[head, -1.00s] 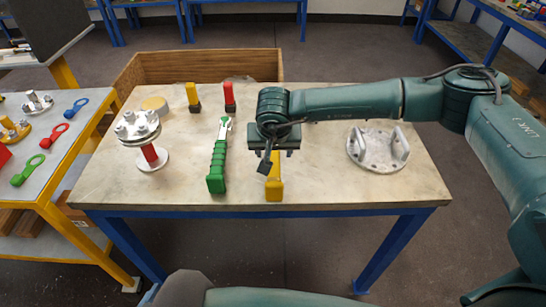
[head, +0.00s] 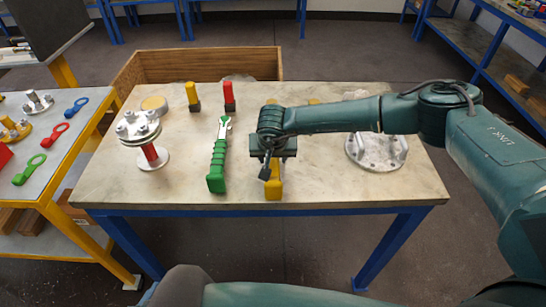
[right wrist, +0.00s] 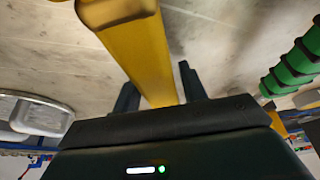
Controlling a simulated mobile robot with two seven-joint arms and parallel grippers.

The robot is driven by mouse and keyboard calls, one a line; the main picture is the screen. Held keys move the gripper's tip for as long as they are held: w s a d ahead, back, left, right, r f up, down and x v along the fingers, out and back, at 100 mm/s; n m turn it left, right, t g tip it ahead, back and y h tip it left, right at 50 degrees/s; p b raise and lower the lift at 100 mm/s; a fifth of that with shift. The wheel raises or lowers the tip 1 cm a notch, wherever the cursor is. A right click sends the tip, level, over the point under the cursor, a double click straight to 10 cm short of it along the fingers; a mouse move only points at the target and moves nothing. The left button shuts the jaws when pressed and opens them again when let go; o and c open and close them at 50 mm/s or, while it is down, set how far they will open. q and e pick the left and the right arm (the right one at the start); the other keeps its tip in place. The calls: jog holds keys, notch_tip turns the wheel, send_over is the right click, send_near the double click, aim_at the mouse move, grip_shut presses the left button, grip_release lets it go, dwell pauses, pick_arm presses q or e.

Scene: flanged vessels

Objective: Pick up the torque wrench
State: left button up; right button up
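A long yellow-handled tool (head: 273,188) lies on the table, its far part hidden under my right gripper. A tool with a ribbed green handle (head: 217,165) and metal head lies to its left, apart from the gripper. I cannot tell for sure which is the torque wrench. My right gripper (head: 271,160) points down over the yellow tool. In the right wrist view the yellow bar (right wrist: 140,45) runs between the parted fingers (right wrist: 157,90), with small gaps beside it. The green handle (right wrist: 295,65) shows at the right there. My left gripper is not in view.
A flanged vessel part (head: 138,130) stands at the table's left. A metal flange with handles (head: 375,152) lies at the right, partly behind my arm. Yellow (head: 192,95) and red (head: 229,95) upright pieces stand behind. A wooden crate (head: 195,66) is beyond the table.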

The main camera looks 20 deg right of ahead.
jog(key=shift+w+r, duration=0.1)
jog(key=c, duration=0.9)
